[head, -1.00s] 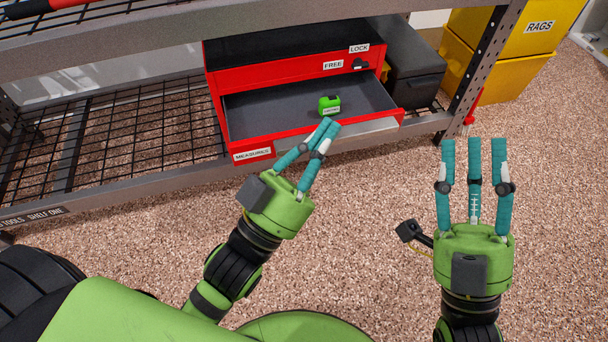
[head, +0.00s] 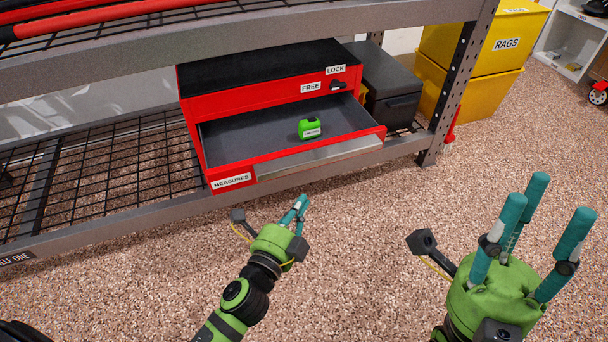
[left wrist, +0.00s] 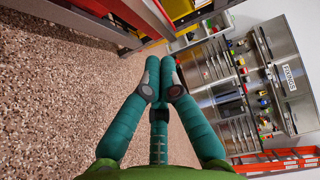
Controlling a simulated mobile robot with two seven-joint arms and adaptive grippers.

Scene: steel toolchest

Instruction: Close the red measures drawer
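The red measures drawer (head: 232,181) is pulled out of the red toolchest (head: 240,101) on the lower shelf. A green tape measure (head: 310,128) lies inside it. My left gripper (head: 301,203) is below and in front of the drawer front, apart from it, with its fingertips brought together and nothing visible between them. In the left wrist view my left gripper's fingers (left wrist: 160,65) converge at the tips. My right gripper (head: 545,205) is at the right over the floor, its fingers spread and empty.
A black toolbox (head: 393,95) stands right of the chest. The shelf post (head: 455,85) and yellow bins (head: 480,60) are further right. The shelf's front beam (head: 120,220) runs below the drawer. The floor (head: 350,240) in front is clear.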

